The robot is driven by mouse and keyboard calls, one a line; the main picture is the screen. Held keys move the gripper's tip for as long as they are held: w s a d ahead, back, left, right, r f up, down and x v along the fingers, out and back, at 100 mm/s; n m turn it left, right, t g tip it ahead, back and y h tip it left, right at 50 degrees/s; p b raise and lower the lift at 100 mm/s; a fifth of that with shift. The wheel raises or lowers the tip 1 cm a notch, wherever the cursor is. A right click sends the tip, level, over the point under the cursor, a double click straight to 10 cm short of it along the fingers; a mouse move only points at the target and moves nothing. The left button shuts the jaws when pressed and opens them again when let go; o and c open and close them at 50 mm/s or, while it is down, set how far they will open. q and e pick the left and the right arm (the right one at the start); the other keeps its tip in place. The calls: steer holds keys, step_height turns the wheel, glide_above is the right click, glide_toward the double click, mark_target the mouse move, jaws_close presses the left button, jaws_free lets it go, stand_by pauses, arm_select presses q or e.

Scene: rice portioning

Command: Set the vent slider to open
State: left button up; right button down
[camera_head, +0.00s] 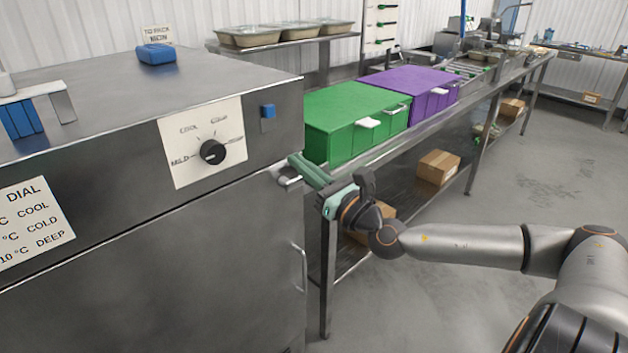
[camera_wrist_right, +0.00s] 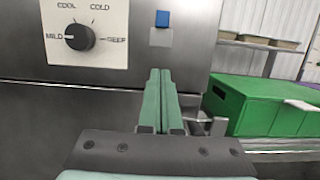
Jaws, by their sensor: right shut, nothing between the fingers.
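A small blue tab (camera_head: 268,111) on a grey plate sits on the steel cabinet's front, right of the dial panel; it looks like the slider, but no vent marking is readable. In the right wrist view the blue tab (camera_wrist_right: 162,18) is at the plate's upper part. My right gripper (camera_head: 297,163) is shut and empty, its green fingers together, below and slightly right of the tab and apart from it. In the wrist view the gripper (camera_wrist_right: 160,73) points toward the cabinet front, beside a metal latch (camera_wrist_right: 205,122). My left gripper is out of view.
A black dial (camera_head: 212,152) is on a white panel of the steel cabinet (camera_head: 120,230). A green box (camera_head: 345,105) and purple box (camera_head: 405,83) stand on the bench behind my right gripper. A blue object (camera_head: 156,54) lies on the cabinet top. The floor at right is open.

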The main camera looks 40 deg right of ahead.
steer(key=p+v, duration=0.1)
steer(key=v, duration=0.2)
steer(key=shift+s+f, duration=0.1)
steer(key=shift+s, duration=0.2)
stand_by(0.3)
